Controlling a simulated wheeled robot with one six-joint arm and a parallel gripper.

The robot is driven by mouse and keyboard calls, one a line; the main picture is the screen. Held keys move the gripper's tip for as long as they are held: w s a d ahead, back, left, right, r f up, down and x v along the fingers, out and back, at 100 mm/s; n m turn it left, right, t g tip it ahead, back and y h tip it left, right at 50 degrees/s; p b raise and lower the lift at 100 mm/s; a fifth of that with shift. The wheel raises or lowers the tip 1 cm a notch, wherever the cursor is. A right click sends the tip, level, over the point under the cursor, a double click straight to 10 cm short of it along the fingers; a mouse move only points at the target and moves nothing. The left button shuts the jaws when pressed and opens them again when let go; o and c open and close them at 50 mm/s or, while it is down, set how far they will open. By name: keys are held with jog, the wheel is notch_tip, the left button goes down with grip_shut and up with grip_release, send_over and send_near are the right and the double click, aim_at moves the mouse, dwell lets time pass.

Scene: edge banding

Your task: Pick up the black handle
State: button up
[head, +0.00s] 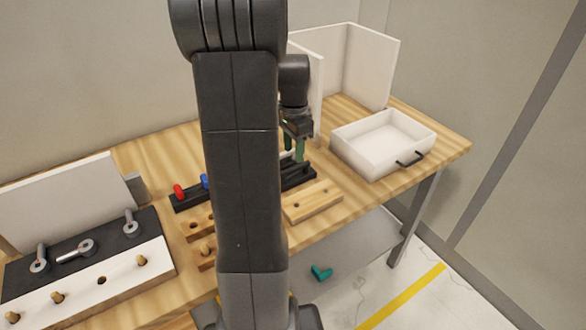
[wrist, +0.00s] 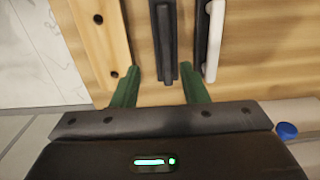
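A long black handle-like bar (wrist: 165,40) lies on the wooden table in the wrist view, running away from my gripper. My gripper (wrist: 160,72) is open, with one green finger on each side of the bar's near end; I cannot tell whether they touch it. In the head view my gripper (head: 298,148) is low over the dark pieces right of my arm, which partly hides them. A white handle (wrist: 213,40) lies to the right of the bar in the wrist view. Another black handle (head: 410,159) is fixed to the white drawer's front.
The white drawer box (head: 375,135) and white panels (head: 365,65) stand on the right. A wooden block with holes (head: 313,201) lies near the front edge. A black rack with red and blue pieces (head: 188,197) is left of my arm. A teal piece (head: 321,273) lies below the table.

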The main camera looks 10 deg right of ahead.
aim_at(293, 167)
notch_tip(293, 167, down, 4)
jog(key=shift+w+r, duration=0.1)
jog(key=shift+r, duration=0.1)
jog(key=f, duration=0.2)
jog(key=w+f+p, duration=0.1)
jog(key=f, duration=0.1)
jog(key=shift+d, duration=0.1)
jog(key=shift+f, duration=0.5)
grip_shut()
